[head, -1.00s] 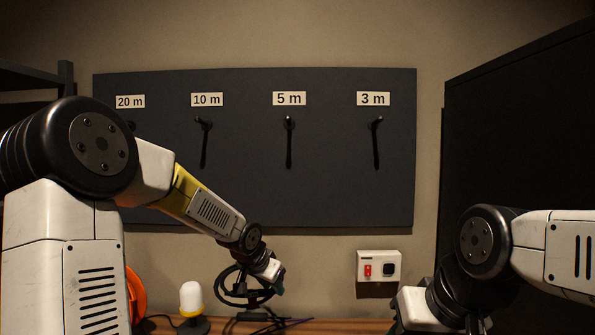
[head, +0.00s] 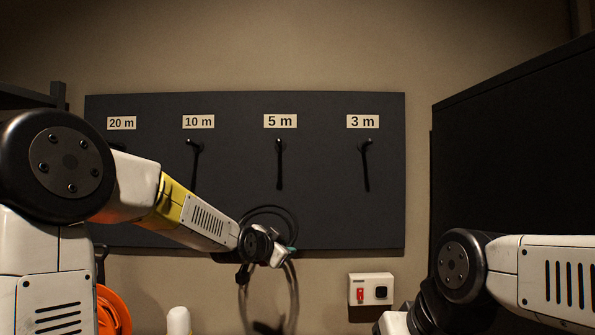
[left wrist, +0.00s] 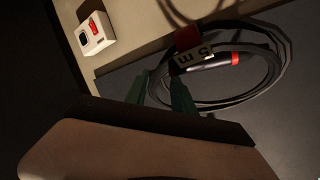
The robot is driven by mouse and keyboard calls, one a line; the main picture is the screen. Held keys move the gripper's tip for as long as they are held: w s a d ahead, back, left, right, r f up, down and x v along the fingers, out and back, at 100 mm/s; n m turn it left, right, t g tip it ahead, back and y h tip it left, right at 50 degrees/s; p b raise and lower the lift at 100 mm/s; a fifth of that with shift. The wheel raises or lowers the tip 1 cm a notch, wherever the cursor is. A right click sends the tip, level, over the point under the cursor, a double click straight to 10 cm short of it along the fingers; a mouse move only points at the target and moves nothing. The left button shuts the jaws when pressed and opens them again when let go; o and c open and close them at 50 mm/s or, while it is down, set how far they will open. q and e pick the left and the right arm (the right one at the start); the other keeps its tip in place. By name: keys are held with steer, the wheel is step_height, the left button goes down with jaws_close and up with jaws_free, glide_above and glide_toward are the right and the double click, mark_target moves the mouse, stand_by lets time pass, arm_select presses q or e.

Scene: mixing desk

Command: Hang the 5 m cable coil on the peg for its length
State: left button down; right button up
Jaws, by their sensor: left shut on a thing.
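The black cable coil (head: 293,300) hangs from my left gripper (head: 290,252), in front of the lower part of the dark peg board (head: 330,215). In the left wrist view, the coil (left wrist: 275,88) carries a tag reading "5 m" (left wrist: 193,57) and a red-banded plug. My left gripper's green fingers (left wrist: 163,92) are shut at the coil's near side. The peg labelled 5 m (head: 279,150) is bare, straight above the gripper and apart from the coil. My arm hides part of the coil. My right gripper's fingers do not show.
The 10 m peg (head: 195,150) and 3 m peg (head: 367,150) look bare. A white switch box (head: 371,289) is on the wall below the board. A dark cabinet (head: 520,170) stands at right. An orange reel (head: 113,310) and a white lamp (head: 178,320) are low at left.

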arm_select(q)
steer(key=s+d+r+m+t+h, duration=0.15)
steer(key=r+t, duration=0.25)
steer(key=r, duration=0.7)
steer(key=d+r+m+t+h, duration=0.1)
steer(key=d+r+t, duration=0.15)
steer(key=r, duration=0.75)
steer(key=shift+t, duration=0.45)
steer(key=shift+w+f, duration=0.25)
steer(key=shift+w, duration=2)
steer(key=shift+w+f, duration=0.3)
steer(key=shift+w, duration=2)
steer(key=shift+w+f, duration=0.25)
steer(key=shift+w, duration=2)
steer(key=shift+f, duration=0.25)
jaws_free()
steer(key=shift+w+f, duration=0.1)
steer(key=shift+f, duration=0.05)
